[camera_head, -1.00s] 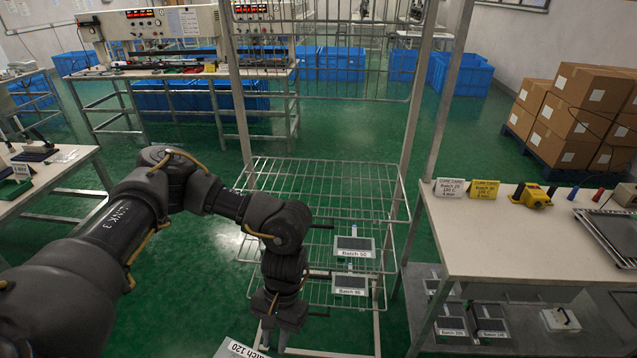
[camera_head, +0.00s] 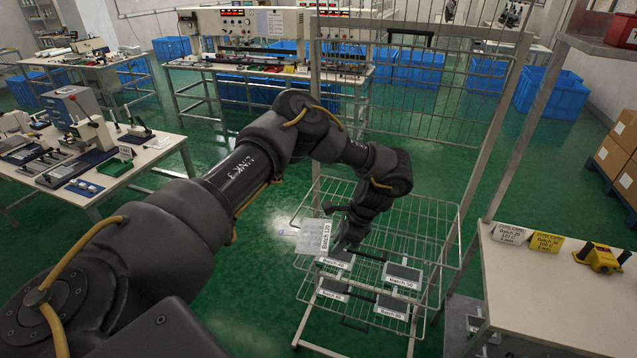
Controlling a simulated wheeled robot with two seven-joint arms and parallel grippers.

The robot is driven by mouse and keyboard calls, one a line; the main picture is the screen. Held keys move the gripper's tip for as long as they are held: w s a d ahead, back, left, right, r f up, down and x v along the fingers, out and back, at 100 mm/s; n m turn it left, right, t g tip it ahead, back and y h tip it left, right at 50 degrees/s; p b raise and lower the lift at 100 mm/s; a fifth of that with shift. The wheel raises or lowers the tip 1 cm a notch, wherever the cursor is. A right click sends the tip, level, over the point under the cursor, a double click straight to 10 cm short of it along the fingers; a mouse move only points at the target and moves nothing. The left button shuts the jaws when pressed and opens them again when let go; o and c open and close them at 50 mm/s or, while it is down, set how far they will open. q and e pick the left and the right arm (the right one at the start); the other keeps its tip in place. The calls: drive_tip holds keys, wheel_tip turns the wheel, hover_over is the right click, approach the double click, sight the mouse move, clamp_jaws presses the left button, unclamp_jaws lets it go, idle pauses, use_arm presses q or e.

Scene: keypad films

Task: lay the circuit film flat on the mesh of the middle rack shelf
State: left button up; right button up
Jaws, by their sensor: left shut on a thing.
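The circuit film (camera_head: 306,240) is a pale, see-through sheet with a white "Batch 120" label. It is tilted and hangs at the left side of the wire rack, apart from the mesh as far as I can tell. My left gripper (camera_head: 336,238) is shut on its label side; the fingertips are small and partly hidden by the wrist. The wire rack (camera_head: 430,208) has several mesh shelves. Dark films with white labels (camera_head: 404,274) lie on lower levels, below my gripper. My forearm and wrist hide part of the upper mesh. My right gripper is not in view.
A tall wire grid panel (camera_head: 420,90) stands behind the shelves. A white table (camera_head: 540,290) with signs and a yellow device (camera_head: 600,258) is close on the right. A workbench (camera_head: 130,165) with tools stands at the left. Green floor is open between them.

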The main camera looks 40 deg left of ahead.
sight(329, 232)
use_arm(q)
drive_tip(key=w+a+m+t, duration=0.1)
drive_tip(key=m, duration=0.1)
drive_tip(key=w+a+r+m+t, duration=0.1)
drive_tip(key=m, duration=0.2)
drive_tip(key=w+a+m+t, duration=0.1)
drive_tip(key=a+m, duration=0.1)
drive_tip(key=m, duration=0.1)
drive_tip(key=shift+w+a+r+p, duration=0.1)
drive_tip(key=shift+r+p, duration=0.2)
drive_tip(key=a+r+m+t, duration=0.1)
drive_tip(key=a+m, duration=0.1)
drive_tip(key=m, duration=0.2)
drive_tip(key=w+a+r+m+t+h, duration=0.1)
drive_tip(key=a+m, duration=0.2)
drive_tip(key=m, duration=0.1)
drive_tip(key=w+a+r+m+t+h, duration=0.1)
drive_tip(key=a+m, duration=0.1)
drive_tip(key=m, duration=0.2)
drive_tip(key=shift+w+a+r, duration=0.2)
drive_tip(key=shift+w+r, duration=0.05)
drive_tip(key=shift+a+r+t, duration=0.25)
drive_tip(key=shift+a+t, duration=0.05)
drive_tip(key=shift+t, duration=0.1)
drive_tip(key=shift+w+m, duration=0.1)
drive_tip(key=shift+m, duration=0.2)
drive_tip(key=shift+w+r, duration=0.1)
drive_tip(key=shift+f+b, duration=2.85)
drive_tip(key=shift+f, duration=1.25)
drive_tip(key=shift+f, duration=0.35)
